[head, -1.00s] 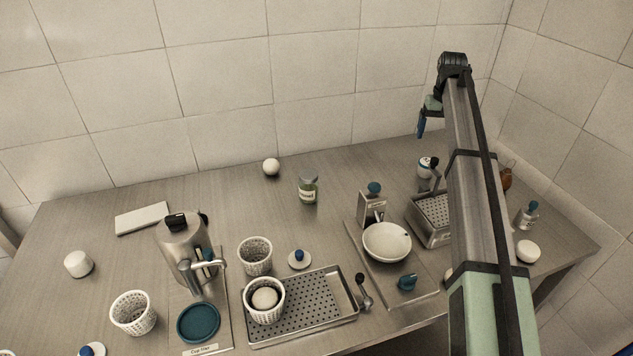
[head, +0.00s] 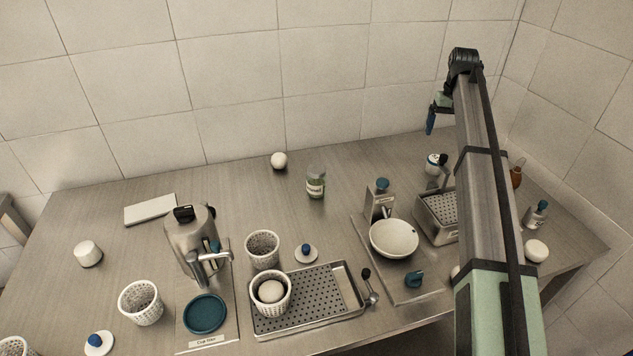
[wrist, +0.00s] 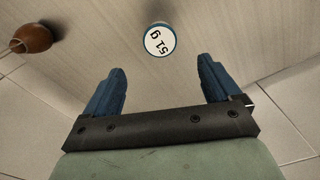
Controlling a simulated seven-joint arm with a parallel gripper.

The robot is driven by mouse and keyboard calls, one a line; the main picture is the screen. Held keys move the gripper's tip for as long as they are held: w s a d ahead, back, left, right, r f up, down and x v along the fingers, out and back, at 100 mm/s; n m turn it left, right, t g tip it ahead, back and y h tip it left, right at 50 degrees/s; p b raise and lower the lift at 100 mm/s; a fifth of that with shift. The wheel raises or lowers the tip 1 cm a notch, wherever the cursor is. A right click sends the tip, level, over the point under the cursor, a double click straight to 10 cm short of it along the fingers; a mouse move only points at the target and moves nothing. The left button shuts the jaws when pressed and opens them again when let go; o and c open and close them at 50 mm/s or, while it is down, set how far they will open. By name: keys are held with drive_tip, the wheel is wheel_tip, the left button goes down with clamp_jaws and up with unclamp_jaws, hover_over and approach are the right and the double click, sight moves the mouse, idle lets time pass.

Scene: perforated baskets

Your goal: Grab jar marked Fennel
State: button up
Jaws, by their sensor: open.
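The jar with a white label (head: 316,183) stands upright at the back middle of the metal table in the head view. It is glass with greenish contents. Its label is too small to read surely. My gripper (head: 431,122) is raised over the back right of the table, well to the right of this jar and apart from it. In the wrist view my gripper (wrist: 163,88) has its two blue fingers spread wide with nothing between them. Ahead of the fingertips is a round white top with a blue rim, marked "51 g" (wrist: 160,40), which is not touched.
A perforated tray (head: 320,298), white baskets (head: 141,303) and a coffee machine (head: 190,245) are in front. A brown object (wrist: 33,38) shows in the wrist view.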

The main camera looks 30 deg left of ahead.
drive_tip(key=s+a+n, duration=0.1)
drive_tip(key=s+a, duration=0.3)
drive_tip(key=a, duration=0.6)
drive_tip(key=n+t+y, duration=0.2)
drive_tip(key=n+y, duration=0.1)
drive_tip(key=n, duration=0.2)
approach(316, 176)
drive_tip(key=d, duration=0.1)
drive_tip(key=shift+t+y, duration=0.3)
drive_tip(key=shift+t, duration=0.1)
drive_tip(key=shift+w+a+r+x, duration=0.1)
drive_tip(key=shift+w+a+x, duration=0.1)
drive_tip(key=shift+x, duration=2.1)
drive_tip(key=shift+w+a+r+x, duration=0.1)
drive_tip(key=shift+w+a+x, duration=0.1)
drive_tip(key=shift+x, duration=2.1)
drive_tip(key=shift+w+a+r+x, duration=0.1)
drive_tip(key=shift+w+x, duration=0.15)
drive_tip(key=shift+x, duration=2)
drive_tip(key=c, duration=1.2)
